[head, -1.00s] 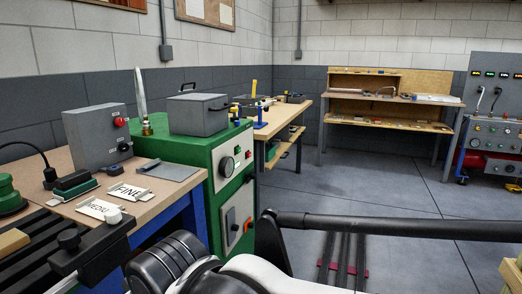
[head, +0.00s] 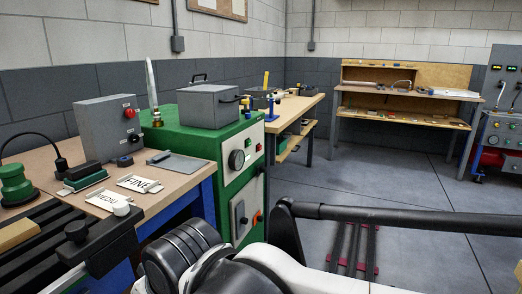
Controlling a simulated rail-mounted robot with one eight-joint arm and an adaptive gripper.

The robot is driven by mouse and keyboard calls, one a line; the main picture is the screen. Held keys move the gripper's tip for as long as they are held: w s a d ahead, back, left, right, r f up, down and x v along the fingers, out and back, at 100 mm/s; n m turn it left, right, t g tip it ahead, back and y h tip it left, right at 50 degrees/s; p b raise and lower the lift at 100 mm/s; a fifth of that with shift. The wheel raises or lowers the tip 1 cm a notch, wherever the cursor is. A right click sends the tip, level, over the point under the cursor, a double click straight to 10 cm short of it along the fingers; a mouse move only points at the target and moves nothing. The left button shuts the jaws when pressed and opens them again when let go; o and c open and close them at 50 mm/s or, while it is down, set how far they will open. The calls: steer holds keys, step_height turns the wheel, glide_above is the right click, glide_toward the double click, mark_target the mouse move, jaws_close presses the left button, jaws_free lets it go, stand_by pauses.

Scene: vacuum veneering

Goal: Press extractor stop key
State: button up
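A grey control box (head: 104,131) stands on the wooden bench at the left, with a red button (head: 129,113) and a dark knob (head: 134,138) on its right face. A green cabinet (head: 203,147) stands beside the bench. Its front has a round dial (head: 237,160) and a pale panel (head: 247,213) with a grey switch and an orange-red button (head: 257,216). No readable label shows which control is the extractor stop key. My white and black arm link fills the bottom middle. My gripper is not in view.
FINE (head: 138,184) and MEDIU-marked (head: 107,200) cards and a green-based sanding block (head: 85,181) lie on the bench. A dark horizontal bar (head: 400,217) crosses the lower right. A wall-side workbench (head: 400,113) and a grey panel with lights (head: 508,128) stand farther back.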

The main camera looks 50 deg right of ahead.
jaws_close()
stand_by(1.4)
